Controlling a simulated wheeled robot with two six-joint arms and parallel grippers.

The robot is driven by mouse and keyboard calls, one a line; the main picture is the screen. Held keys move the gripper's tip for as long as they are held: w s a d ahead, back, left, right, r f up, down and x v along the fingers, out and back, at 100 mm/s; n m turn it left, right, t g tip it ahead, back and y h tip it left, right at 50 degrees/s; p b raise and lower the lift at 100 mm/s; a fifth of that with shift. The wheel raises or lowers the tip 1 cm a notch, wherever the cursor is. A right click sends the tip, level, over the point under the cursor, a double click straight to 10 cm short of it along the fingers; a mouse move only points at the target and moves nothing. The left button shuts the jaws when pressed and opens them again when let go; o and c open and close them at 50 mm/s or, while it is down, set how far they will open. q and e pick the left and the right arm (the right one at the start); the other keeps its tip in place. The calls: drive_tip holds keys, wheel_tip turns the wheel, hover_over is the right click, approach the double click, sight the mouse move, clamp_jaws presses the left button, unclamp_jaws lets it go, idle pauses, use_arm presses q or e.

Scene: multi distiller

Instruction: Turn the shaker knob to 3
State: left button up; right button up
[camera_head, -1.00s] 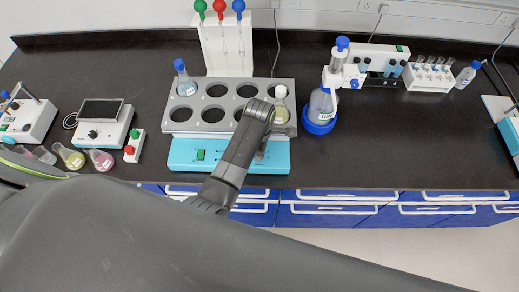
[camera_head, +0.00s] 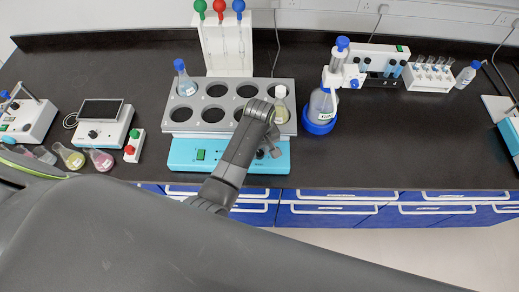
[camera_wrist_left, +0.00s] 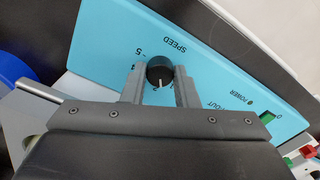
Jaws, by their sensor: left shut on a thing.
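The shaker is a grey rack of round holes on a light blue base (camera_head: 185,155), at the middle of the bench in the head view. Its black speed knob (camera_wrist_left: 160,68) shows in the left wrist view on the blue panel, with a white pointer line towards the gripper side. A "5" and the word SPEED are printed beside it; other scale numbers are mostly hidden. My left gripper (camera_head: 268,152) is at the right part of the shaker's front. In the wrist view its fingers (camera_wrist_left: 157,82) are shut on the knob, one on each side. My right gripper is not visible.
A blue-based bottle (camera_head: 321,110) stands to the right. A box with a screen (camera_head: 100,112) and small flasks are to the left. The right front of the bench is clear.

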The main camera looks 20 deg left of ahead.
use_arm(q)
drive_tip(key=m, duration=0.5)
drive_tip(key=shift+m, duration=0.3)
drive_tip(key=m, duration=0.5)
drive_tip(key=shift+r, duration=0.1)
idle(0.3)
drive_tip(key=o, duration=1)
